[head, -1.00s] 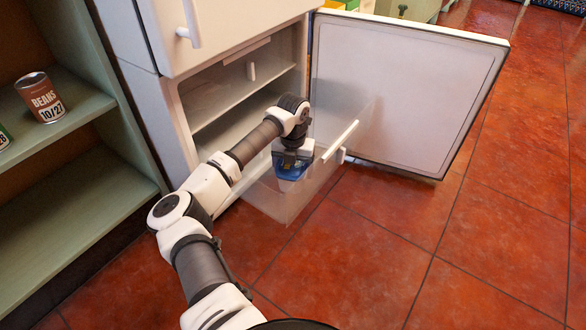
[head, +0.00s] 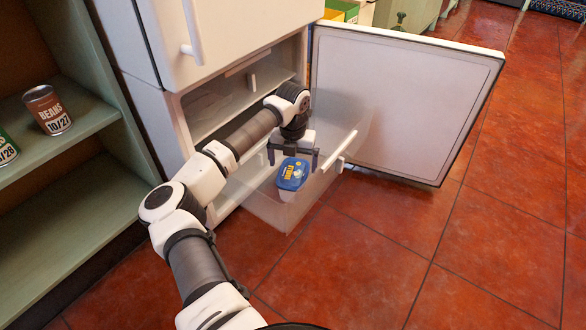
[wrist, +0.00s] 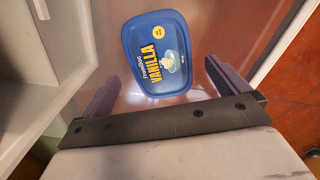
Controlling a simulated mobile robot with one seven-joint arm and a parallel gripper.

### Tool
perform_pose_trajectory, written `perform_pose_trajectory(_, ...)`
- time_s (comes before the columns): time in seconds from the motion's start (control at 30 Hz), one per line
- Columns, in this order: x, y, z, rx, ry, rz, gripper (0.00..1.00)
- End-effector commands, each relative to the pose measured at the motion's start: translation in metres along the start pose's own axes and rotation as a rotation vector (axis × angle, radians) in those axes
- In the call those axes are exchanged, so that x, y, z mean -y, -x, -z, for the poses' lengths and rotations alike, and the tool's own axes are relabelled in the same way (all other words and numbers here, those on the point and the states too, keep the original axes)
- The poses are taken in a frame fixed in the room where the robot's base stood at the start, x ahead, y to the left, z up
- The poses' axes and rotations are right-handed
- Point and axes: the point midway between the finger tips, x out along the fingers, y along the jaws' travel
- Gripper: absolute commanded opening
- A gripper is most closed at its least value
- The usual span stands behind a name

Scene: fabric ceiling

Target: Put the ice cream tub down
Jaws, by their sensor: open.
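The ice cream tub (head: 291,176) has a blue lid marked vanilla. It sits inside the clear pulled-out freezer drawer (head: 268,214), lid up. My gripper (head: 293,162) is open just above the tub, with its fingers apart from it. In the wrist view the tub (wrist: 156,54) lies beyond and between the two spread fingers of my gripper (wrist: 160,90), and nothing is held.
The freezer door (head: 400,105) stands open to the right. The drawer's white handle (head: 340,150) is close to the right of my gripper. A shelf with a beans can (head: 47,110) is at the left. Red tiled floor (head: 400,240) is clear in front.

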Motion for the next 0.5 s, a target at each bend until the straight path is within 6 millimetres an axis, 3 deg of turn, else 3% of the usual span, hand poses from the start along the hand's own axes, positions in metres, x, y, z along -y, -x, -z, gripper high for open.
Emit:
perform_pose_trajectory(0.03, 0.000, 0.016, 0.000, 0.001, -0.001, -0.002, 1.00)
perform_pose_trajectory(0.2, 0.000, 0.042, 0.000, 0.001, 0.000, -0.002, 1.00)
perform_pose_trajectory(0.5, 0.000, 0.055, 0.000, 0.000, 0.000, 0.001, 1.00)
